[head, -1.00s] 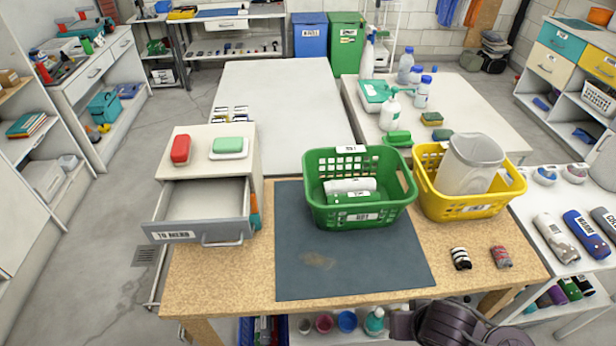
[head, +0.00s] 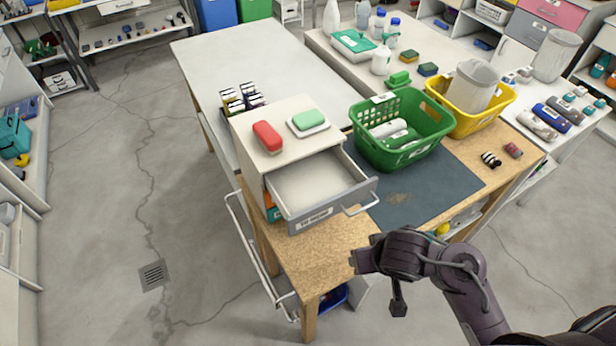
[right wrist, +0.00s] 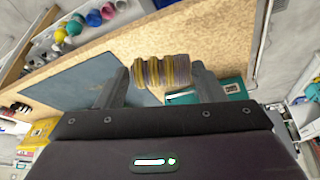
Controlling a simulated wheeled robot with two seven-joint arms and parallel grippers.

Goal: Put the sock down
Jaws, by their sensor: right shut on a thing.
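A rolled sock (right wrist: 161,70) with yellow and grey stripes is between the two fingers of my right gripper (right wrist: 160,82) in the right wrist view. The fingers are shut on it. In the head view my right gripper (head: 366,258) is over the front edge of the wooden workbench (head: 300,258), and the sock is hidden there. An open drawer (head: 318,188) in a small white cabinet is left of the gripper and looks empty. My left gripper is not in view.
A green basket (head: 362,150) with rolled items and a yellow basket (head: 505,98) stand at the back of the bench. A dark mat (head: 440,192) lies before them. Two small rolled socks lie at right, one striped (head: 491,159). Red and green soap sit on the cabinet.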

